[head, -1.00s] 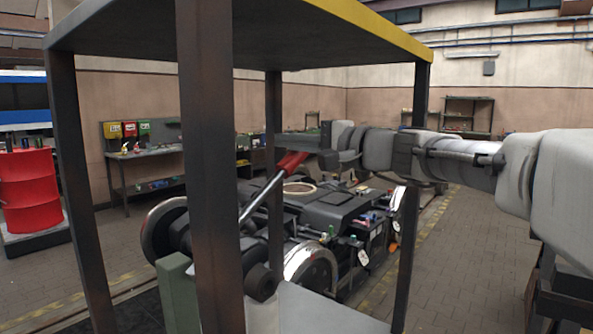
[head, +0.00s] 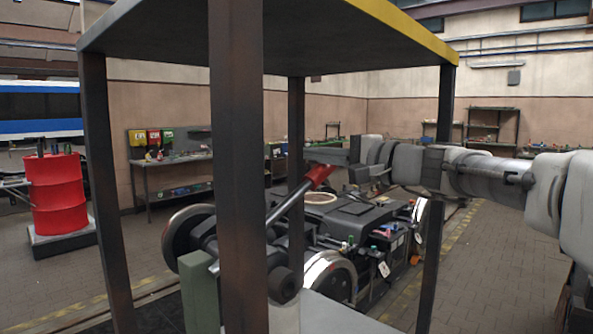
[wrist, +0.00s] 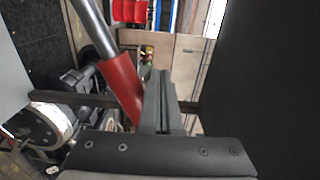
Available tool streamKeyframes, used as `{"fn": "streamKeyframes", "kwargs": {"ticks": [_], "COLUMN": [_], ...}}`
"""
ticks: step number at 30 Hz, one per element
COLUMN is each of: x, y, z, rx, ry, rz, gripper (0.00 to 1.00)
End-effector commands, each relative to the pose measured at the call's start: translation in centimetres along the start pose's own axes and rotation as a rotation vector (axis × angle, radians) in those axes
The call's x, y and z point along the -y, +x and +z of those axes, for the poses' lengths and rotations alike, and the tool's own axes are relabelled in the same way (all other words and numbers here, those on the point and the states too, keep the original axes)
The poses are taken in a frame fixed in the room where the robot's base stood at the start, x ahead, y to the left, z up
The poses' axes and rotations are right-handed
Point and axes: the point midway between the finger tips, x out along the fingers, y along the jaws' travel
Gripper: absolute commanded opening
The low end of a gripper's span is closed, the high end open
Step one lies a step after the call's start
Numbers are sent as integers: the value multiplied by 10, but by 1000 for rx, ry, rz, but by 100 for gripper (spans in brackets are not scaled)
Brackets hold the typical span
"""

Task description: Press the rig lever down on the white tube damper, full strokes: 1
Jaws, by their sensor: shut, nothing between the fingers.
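The rig lever (head: 292,203) is a grey rod with a red grip (head: 319,176), slanting up to the right under the dark frame. My gripper (head: 318,156) is shut and empty just above the top of the red grip. In the wrist view the closed fingers (wrist: 162,100) lie right beside the red grip (wrist: 123,88); I cannot tell whether they touch it. A pale tube (head: 285,318), seemingly the white tube damper, shows at the bottom below a dark round end (head: 284,285). The front post hides part of it and the lever's lower end.
The frame's dark front post (head: 237,170) and yellow-edged roof (head: 400,28) stand close around the lever. A bogie (head: 350,220) with wheels lies behind. A red barrel (head: 57,195) and a workbench (head: 170,160) stand at the left. The floor at the right is mostly free.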

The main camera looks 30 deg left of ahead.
Motion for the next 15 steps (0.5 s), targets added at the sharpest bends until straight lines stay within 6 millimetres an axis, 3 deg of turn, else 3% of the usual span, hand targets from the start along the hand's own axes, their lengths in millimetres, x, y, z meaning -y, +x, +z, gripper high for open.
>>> {"fn": "streamKeyframes", "kwargs": {"ticks": [15], "x": [-18], "y": [0], "z": [-10], "rx": [-1], "ry": [0], "rz": [0], "gripper": [0]}}
